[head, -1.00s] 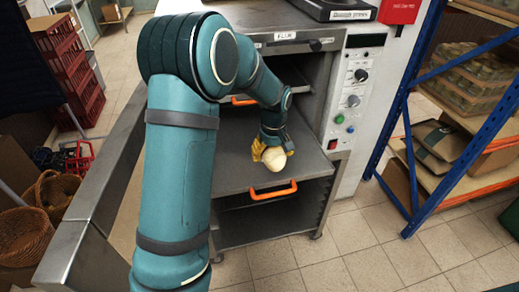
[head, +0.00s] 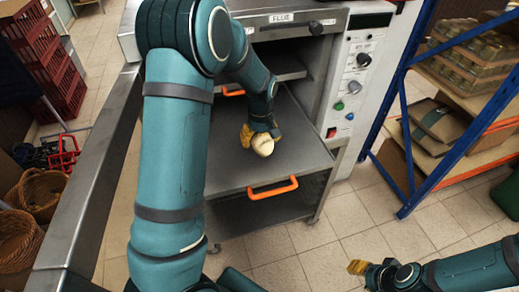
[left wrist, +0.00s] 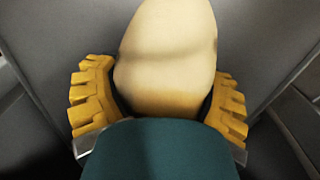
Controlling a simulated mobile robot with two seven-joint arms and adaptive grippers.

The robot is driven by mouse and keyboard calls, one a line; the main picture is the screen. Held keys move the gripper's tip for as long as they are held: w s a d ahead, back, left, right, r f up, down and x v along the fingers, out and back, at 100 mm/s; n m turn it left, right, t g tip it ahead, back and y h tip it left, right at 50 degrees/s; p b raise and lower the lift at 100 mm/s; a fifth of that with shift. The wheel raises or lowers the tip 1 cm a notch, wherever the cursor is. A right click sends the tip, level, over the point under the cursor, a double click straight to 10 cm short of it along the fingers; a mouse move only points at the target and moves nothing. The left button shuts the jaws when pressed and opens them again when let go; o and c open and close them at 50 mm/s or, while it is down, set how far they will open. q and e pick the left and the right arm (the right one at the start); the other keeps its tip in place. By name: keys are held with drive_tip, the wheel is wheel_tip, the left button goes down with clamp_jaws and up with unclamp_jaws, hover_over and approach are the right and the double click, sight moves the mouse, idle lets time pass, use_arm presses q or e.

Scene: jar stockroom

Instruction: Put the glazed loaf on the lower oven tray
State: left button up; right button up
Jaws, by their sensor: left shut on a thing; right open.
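The loaf (head: 263,144), pale and rounded, is between the yellow fingers of my left gripper (head: 254,136), which is shut on it. In the left wrist view the loaf (left wrist: 168,50) fills the space between both yellow fingers (left wrist: 160,98). The loaf is over the lower oven tray (head: 225,170), a grey sheet with an orange handle that is pulled out of the oven. I cannot tell whether the loaf touches the tray. My right gripper (head: 357,267) is open and empty, low at the right above the floor. My left arm hides the tray's left part.
The upper oven tray (head: 275,68) is above and behind, with an orange handle. The control panel (head: 351,85) is right of the opening. A blue-framed shelf (head: 408,165) stands further right. Baskets (head: 15,240) and red crates (head: 45,60) are at the left.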

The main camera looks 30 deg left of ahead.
use_arm(q)
drive_tip(key=shift+w+f, duration=0.1)
drive_tip(key=shift+f, duration=2.65)
drive_tip(key=o, duration=1.2)
wheel_tip(320, 180, up, 12)
drive_tip(key=shift+r+p, duration=0.1)
drive_tip(key=shift+p, duration=0.2)
